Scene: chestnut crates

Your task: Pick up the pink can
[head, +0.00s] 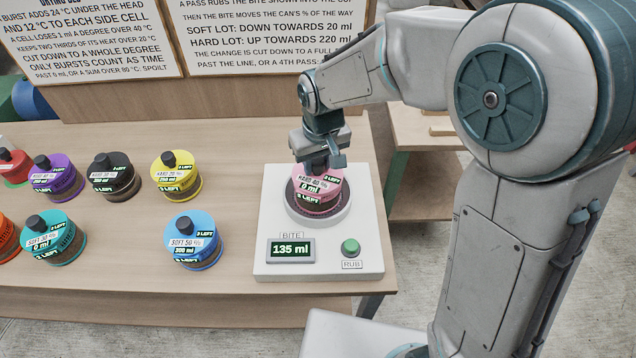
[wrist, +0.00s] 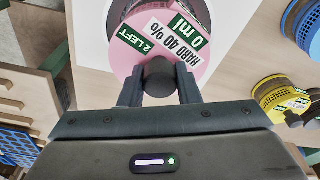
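The pink can (head: 317,190) stands upright on the round pad of a white machine, its labels reading HARD 40 %, 0 ml and 2 LEFT. In the wrist view the pink can (wrist: 160,38) lies just beyond my fingers, with its dark knob between them. My gripper (head: 319,160) is over the can from above. In the wrist view my gripper (wrist: 160,85) has its two fingers close together, one on each side of the knob, and looks shut on it. The can's base still appears to be on the pad. The far side of the knob is hidden.
The white machine (head: 268,215) has a display (head: 291,249) reading 135 ml and a green RUB button (head: 350,247). A blue can (head: 193,243) and a yellow can (head: 176,175) stand to its left, with several others further left. Signs stand behind the table.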

